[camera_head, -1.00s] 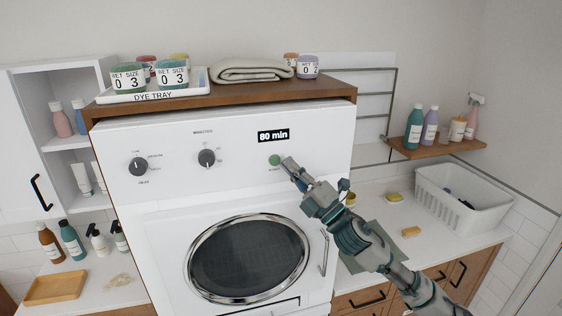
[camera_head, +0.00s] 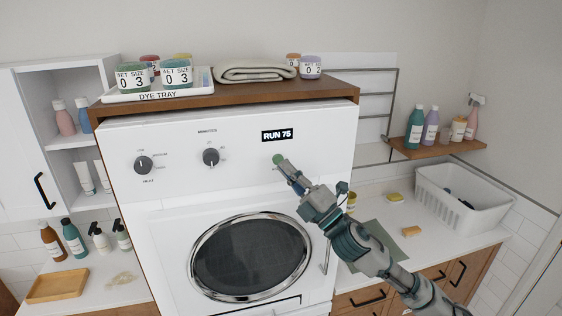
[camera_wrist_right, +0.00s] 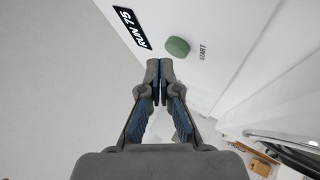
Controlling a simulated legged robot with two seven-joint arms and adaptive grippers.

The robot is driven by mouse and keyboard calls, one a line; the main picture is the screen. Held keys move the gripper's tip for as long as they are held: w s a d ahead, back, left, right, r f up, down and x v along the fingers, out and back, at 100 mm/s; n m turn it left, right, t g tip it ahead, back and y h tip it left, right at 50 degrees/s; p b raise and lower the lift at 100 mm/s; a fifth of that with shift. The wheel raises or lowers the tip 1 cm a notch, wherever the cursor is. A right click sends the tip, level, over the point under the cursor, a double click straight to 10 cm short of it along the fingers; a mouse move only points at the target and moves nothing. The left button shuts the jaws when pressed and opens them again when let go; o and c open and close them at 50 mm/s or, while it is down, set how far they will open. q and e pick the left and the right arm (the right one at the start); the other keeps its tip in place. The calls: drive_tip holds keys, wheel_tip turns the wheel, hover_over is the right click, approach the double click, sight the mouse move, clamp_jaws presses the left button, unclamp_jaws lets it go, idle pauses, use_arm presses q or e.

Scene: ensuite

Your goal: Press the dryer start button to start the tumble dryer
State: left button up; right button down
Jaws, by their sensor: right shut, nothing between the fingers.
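The white tumble dryer (camera_head: 150,215) stands in the middle of the head view with its round door (camera_head: 250,257) closed. Its small display (camera_head: 277,135) reads "RUN 75". The round green start button (camera_head: 278,159) sits below the display. It also shows in the right wrist view (camera_wrist_right: 178,47), with the word START beside it. My right gripper (camera_head: 284,166) is shut and empty, its fingertips just below the button in the head view. In the right wrist view the fingertips (camera_wrist_right: 159,68) appear apart from the button. My left gripper is not in view.
Two dark knobs (camera_head: 143,165) are on the panel's left. A dye tray (camera_head: 205,84) with jars and a folded towel (camera_head: 255,72) lie on the wooden top. A white basket (camera_head: 480,222) stands on the right counter, and bottles stand on a wooden shelf (camera_head: 460,146).

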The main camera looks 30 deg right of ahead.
drive_tip(key=shift+a, duration=0.1)
drive_tip(key=s+b, duration=0.1)
drive_tip(key=s, duration=0.2)
drive_tip(key=s+a+b, duration=0.1)
drive_tip(key=s, duration=0.1)
drive_tip(key=shift+s+a, duration=0.15)
drive_tip(key=shift+s, duration=0.25)
drive_tip(key=shift+a, duration=0.1)
idle(0.6)
